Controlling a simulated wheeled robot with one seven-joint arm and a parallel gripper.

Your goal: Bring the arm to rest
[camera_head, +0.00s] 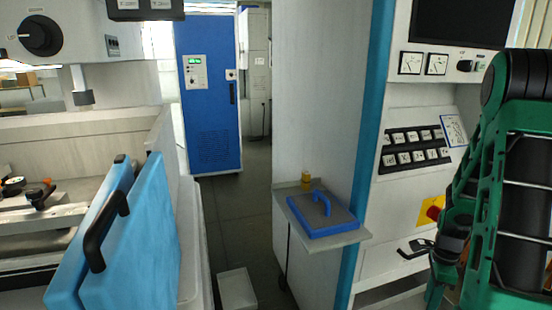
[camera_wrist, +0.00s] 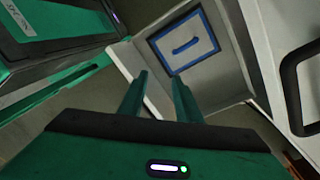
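My green arm (camera_head: 500,180) is folded at the right edge of the head view, in front of the machine's control panel. Its lower part runs out of the bottom of that view, and I cannot make out the fingertips there. In the wrist view my gripper (camera_wrist: 158,77) shows two green fingers standing apart. Nothing is seen between them. Beyond the fingertips is a small grey shelf with a blue-edged panel on it, apart from the fingers.
The control panel (camera_head: 412,150) is close behind my arm. Blue machine doors (camera_head: 130,250) stand at left. A white box (camera_head: 237,288) lies on the aisle floor; a blue cabinet (camera_head: 208,90) stands behind.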

